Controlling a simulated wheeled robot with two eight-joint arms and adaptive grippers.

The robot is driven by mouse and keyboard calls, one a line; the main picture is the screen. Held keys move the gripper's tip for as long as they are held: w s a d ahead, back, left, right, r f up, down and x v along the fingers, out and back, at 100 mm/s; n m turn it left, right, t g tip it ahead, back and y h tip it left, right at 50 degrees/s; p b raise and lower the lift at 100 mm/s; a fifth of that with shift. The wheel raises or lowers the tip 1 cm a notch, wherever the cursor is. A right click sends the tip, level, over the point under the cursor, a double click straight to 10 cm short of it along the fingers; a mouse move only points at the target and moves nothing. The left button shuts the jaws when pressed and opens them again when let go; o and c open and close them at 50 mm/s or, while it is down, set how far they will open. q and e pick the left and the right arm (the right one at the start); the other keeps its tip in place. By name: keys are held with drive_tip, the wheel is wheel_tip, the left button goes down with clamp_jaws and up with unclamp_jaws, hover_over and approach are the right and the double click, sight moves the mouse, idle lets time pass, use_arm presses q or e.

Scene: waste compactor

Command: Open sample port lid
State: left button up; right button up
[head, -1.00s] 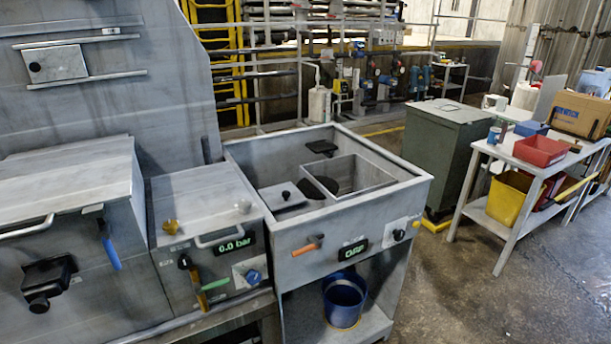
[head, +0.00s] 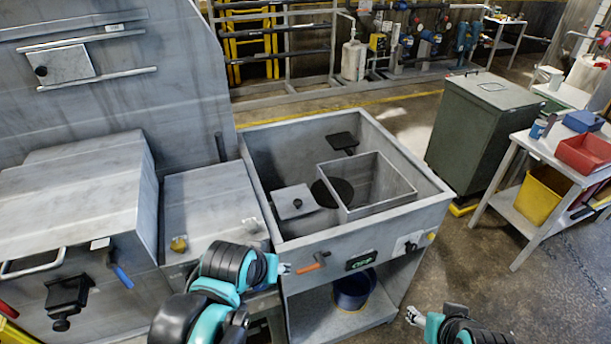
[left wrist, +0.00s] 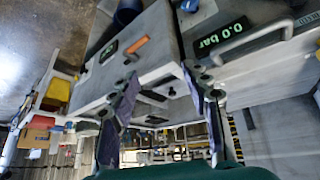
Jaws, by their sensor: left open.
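A small square grey lid with a black knob (head: 296,202) lies flat at the left inside the open grey basin (head: 408,212); which part is the sample port is not labelled legibly. Another grey plate with a black knob (head: 62,66) sits between two rails on the big grey housing. My left gripper (head: 284,269) is in front of the basin's front wall, left of the orange handle (head: 314,262), below the lid. In the left wrist view it is open and empty (left wrist: 160,72). My right gripper (head: 412,315) is low at the right, its fingers too small to read.
An open-topped box (head: 385,208) stands in the basin beside the square lid. A blue bucket (head: 352,290) is on the shelf below. A green cabinet (head: 480,130) and a table with a red bin (head: 583,153) stand at the right.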

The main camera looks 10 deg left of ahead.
use_arm(q)
drive_tip(key=w+r+n+g+p, duration=0.1)
drive_tip(key=w+r+n+p, duration=0.1)
drive_tip(key=w+r+p, duration=0.5)
drive_tip(key=n+g+b, duration=0.3)
drive_tip(key=n+g, duration=0.2)
drive_tip(key=n, duration=0.7)
hover_over(297, 201)
wheel_tip(297, 201, down, 10)
drive_tip(key=shift+w+f, duration=0.1)
drive_tip(key=shift+f, duration=0.5)
wheel_tip(297, 201, down, 7)
drive_tip(key=shift+f, duration=0.15)
use_arm(e)
wheel_tip(297, 201, up, 6)
drive_tip(key=shift+r, duration=0.1)
use_arm(q)
clamp_jaws()
